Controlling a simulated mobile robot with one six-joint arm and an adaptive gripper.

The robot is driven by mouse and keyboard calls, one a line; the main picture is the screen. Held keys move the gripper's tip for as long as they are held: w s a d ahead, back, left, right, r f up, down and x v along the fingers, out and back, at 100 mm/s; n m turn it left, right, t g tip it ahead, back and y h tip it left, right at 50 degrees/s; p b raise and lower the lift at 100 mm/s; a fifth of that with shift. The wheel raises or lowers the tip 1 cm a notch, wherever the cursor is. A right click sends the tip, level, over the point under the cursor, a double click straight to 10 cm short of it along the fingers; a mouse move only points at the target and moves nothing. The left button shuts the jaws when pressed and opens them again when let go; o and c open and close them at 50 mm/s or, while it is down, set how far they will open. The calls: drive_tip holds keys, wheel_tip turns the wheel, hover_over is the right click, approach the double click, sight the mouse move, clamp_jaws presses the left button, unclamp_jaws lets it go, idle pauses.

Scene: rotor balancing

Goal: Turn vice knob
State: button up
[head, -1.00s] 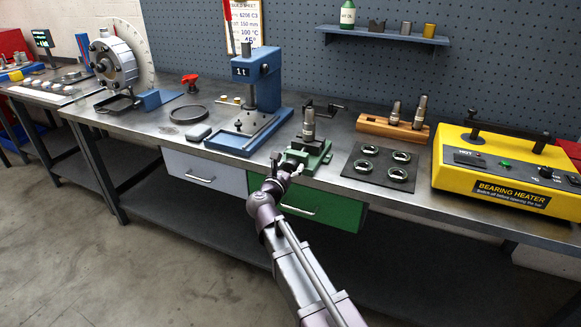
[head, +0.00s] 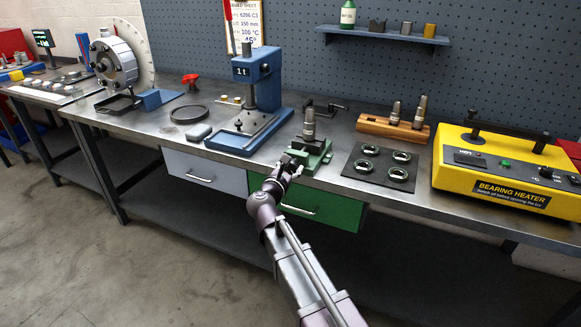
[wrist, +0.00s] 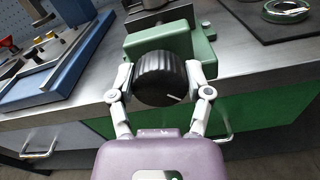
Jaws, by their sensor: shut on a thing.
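The green vice (head: 311,156) stands at the front edge of the bench in the head view, with a grey stepped shaft (head: 309,124) upright in it. In the wrist view the vice (wrist: 172,40) shows its black ribbed knob (wrist: 160,78), which faces my gripper and has a white line at its lower right. My gripper (wrist: 161,82) is shut on the knob, one finger on its left side and one on its right. In the head view my gripper (head: 285,169) is at the front of the vice and hides the knob.
The blue press (head: 257,95) stands left of the vice. A dark mat with several bearing rings (head: 381,168) lies to the right, beside the yellow bearing heater (head: 510,175). A wooden block (head: 392,129) with two shafts is behind. Drawer handles are below the bench edge.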

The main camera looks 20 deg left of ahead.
drive_tip(key=m, duration=0.6)
drive_tip(key=shift+w+m, duration=0.1)
drive_tip(key=shift+m, duration=0.3)
drive_tip(key=shift+f, duration=0.1)
idle(1.0)
drive_tip(key=o, duration=1.1)
drive_tip(key=shift+o, duration=0.2)
drive_tip(key=s, duration=1.2)
drive_tip(key=shift+a, duration=0.45)
